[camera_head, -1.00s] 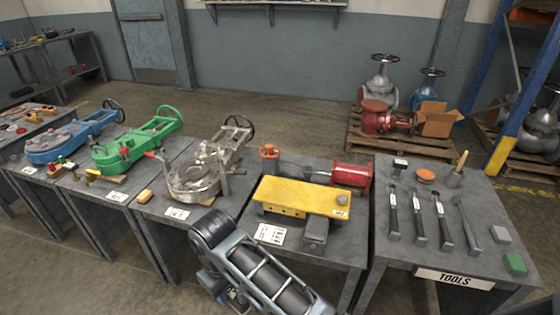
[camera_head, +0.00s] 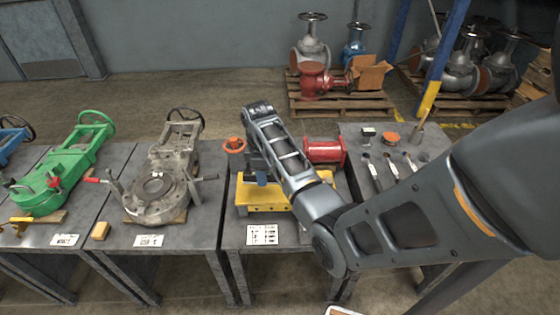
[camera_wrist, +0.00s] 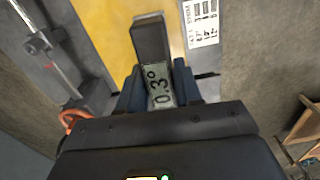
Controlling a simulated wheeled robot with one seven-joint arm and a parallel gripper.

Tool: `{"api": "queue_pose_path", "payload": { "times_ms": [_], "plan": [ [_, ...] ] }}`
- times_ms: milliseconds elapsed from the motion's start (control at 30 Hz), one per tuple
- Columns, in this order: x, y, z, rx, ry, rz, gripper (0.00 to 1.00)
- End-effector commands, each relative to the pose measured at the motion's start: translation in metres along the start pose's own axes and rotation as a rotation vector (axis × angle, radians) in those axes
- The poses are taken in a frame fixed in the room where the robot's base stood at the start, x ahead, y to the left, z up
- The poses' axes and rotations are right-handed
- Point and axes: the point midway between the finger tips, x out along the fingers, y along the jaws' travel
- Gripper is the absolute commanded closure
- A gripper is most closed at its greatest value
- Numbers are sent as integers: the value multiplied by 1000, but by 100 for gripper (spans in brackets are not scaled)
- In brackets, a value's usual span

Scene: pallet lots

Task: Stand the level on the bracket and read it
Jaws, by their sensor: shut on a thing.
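The yellow bracket (camera_head: 262,195) lies on the middle table, partly hidden by my arm; it also shows in the wrist view (camera_wrist: 105,32). My gripper (camera_head: 262,179) is over the bracket in the head view. In the wrist view my gripper (camera_wrist: 160,88) is shut on the level (camera_wrist: 150,42), a dark grey block with a pale display between the fingers. The display stands sideways in the picture and reads 0.3°. The level overlaps the bracket in that view; I cannot tell whether it touches it. The level is not clear in the head view.
A red cylinder (camera_head: 325,151) and an orange handwheel (camera_head: 235,145) are behind the bracket. A label card (camera_head: 262,235) is at the table's front. A grey valve (camera_head: 155,197) stands to the left. The tool table (camera_head: 435,143) is on the right, partly behind my arm.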

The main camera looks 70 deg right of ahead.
Motion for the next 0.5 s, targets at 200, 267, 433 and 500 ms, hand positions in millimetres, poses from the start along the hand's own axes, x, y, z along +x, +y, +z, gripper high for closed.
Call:
{"api": "queue_pose_path", "payload": {
  "times_ms": [200, 267, 433, 500],
  "plan": [
    [-7, 32, 46, -53, 4, -2, 100],
    [-7, 35, 51, -61, 4, -2, 100],
    [-7, 37, 53, -68, 5, -3, 100],
    [-7, 36, 53, -68, 5, -3, 100]
  ]
}}
